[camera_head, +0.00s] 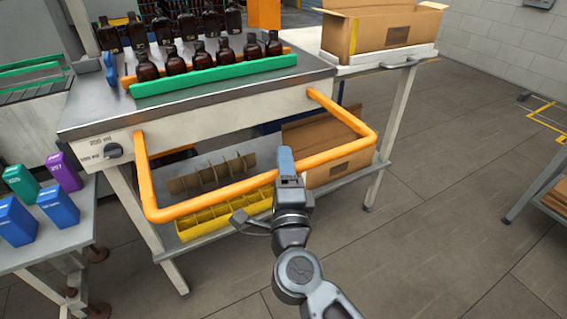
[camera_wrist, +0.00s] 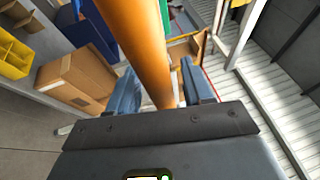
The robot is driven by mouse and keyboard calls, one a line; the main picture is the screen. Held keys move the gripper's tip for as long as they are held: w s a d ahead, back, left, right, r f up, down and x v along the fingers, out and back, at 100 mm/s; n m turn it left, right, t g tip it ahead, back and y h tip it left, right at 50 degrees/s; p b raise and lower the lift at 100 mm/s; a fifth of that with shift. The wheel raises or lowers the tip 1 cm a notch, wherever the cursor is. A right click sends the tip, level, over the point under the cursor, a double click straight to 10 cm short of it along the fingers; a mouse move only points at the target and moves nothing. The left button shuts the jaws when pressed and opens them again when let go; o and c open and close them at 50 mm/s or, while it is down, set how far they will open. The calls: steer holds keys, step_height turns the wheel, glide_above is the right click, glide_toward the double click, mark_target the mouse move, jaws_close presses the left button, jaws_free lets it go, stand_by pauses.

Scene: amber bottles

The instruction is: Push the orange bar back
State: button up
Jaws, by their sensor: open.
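The orange bar (camera_head: 230,190) is a U-shaped rail sticking out from the front of the metal worktable (camera_head: 225,115). Its two arms meet the table front and its long front piece hangs out over the lower shelf. My gripper (camera_head: 286,161) is at the front piece, right of its middle. In the wrist view the bar (camera_wrist: 143,45) runs between the two blue fingers of my open gripper (camera_wrist: 160,88), one finger on each side. I cannot tell whether either finger touches it. The fingers hide a short stretch of the bar in the head view.
Amber bottles (camera_head: 175,61) stand on the worktable behind a green rail (camera_head: 213,74). A yellow divided tray (camera_head: 212,215) and a cardboard box (camera_head: 340,165) sit on the lower shelf. Coloured cartons (camera_head: 58,205) stand on a side table at left.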

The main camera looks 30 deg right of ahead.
steer(key=shift+w+d, duration=0.2)
steer(key=shift+w, duration=0.2)
steer(key=shift+c, duration=0.3)
jaws_close()
